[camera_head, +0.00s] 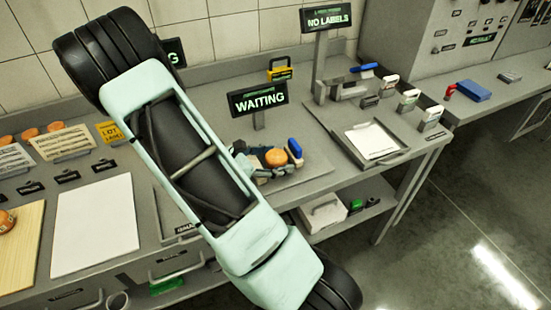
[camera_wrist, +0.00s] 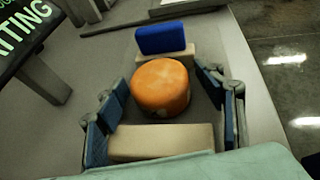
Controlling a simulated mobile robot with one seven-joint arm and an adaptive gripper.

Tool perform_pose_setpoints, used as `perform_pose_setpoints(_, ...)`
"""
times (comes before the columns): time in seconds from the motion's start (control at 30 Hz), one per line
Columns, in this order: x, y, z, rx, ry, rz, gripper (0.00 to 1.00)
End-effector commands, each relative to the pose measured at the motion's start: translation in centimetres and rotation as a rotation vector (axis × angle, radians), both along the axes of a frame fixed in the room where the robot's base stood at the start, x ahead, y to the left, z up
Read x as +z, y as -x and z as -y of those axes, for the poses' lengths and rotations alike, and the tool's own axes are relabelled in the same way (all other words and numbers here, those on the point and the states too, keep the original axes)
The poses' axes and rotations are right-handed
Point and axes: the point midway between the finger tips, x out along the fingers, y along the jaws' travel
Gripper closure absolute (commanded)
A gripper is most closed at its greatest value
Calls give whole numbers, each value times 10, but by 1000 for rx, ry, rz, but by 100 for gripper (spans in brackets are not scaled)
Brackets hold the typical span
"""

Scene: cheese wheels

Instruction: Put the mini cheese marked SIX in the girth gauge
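An orange mini cheese (camera_wrist: 161,88) sits on the grey surface between two beige blocks (camera_wrist: 160,142). It also shows in the head view (camera_head: 276,157). A blue upright piece (camera_wrist: 161,39) stands at the far block; this block-and-blue fixture may be the girth gauge, but I cannot tell for sure. No marking is readable on the cheese. My gripper (camera_wrist: 172,108) is open, with its blue-padded fingers on the left and right of the cheese and visible gaps on both sides. In the head view my arm hides part of the bench.
A WAITING sign (camera_head: 258,98) stands close behind the cheese, left in the wrist view. A NO LABELS sign (camera_head: 327,18) and tray (camera_head: 375,140) stand to the right. A white board (camera_head: 95,228) and wooden board (camera_head: 22,245) lie left. The bench edge is near on the right.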

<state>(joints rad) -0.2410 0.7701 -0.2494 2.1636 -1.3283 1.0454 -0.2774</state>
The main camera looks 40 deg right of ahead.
Motion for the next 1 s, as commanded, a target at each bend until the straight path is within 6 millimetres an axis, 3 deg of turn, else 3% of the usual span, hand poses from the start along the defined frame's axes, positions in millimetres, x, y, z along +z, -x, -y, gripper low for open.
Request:
perform_pose_setpoints(0.27,5,-1,-3,2,0,1,37)
perform_pose_setpoints(0.7,37,-4,-85,4,-2,4,37)
perform_pose_setpoints(1.0,48,-4,-111,1,0,0,37)
